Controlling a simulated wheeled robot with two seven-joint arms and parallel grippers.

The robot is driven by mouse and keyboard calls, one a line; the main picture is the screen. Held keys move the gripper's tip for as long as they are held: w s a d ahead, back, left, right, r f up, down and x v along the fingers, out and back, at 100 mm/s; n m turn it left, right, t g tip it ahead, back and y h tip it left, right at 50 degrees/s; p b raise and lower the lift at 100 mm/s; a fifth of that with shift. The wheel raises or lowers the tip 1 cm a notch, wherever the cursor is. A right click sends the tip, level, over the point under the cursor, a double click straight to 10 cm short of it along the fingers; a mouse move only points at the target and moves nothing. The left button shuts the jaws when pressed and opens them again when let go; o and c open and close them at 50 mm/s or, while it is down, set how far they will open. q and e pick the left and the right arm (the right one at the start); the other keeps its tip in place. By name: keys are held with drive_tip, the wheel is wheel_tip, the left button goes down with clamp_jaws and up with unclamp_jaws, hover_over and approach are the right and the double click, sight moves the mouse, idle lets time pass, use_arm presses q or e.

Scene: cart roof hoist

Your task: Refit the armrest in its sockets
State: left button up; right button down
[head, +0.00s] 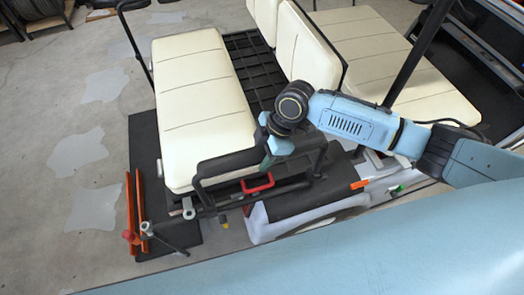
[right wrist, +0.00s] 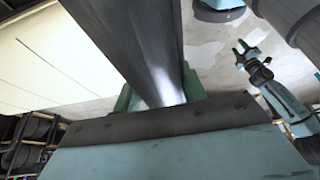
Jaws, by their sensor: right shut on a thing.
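The black armrest (head: 228,165) is at the near end of the cream front seat (head: 205,95) in the head view. My right gripper (head: 268,158) is shut on its top bar. In the right wrist view, the dark armrest bar (right wrist: 150,45) runs between the green fingers of my right gripper (right wrist: 160,95). The armrest's left leg comes down beside the seat corner, near a dark rail (head: 235,203). I cannot tell whether its leg ends are in the sockets. My left gripper (right wrist: 245,50) shows in the right wrist view, open and empty, apart from the armrest.
A red handle (head: 257,183) sits below the armrest. A dark upright post (head: 415,50) rises at the right.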

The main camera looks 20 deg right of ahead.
drive_tip(key=shift+f, duration=0.4)
idle(0.8)
drive_tip(key=c, duration=0.7)
unclamp_jaws()
drive_tip(key=shift+s, duration=0.1)
drive_tip(key=v, duration=1.3)
drive_tip(key=shift+r, duration=0.2)
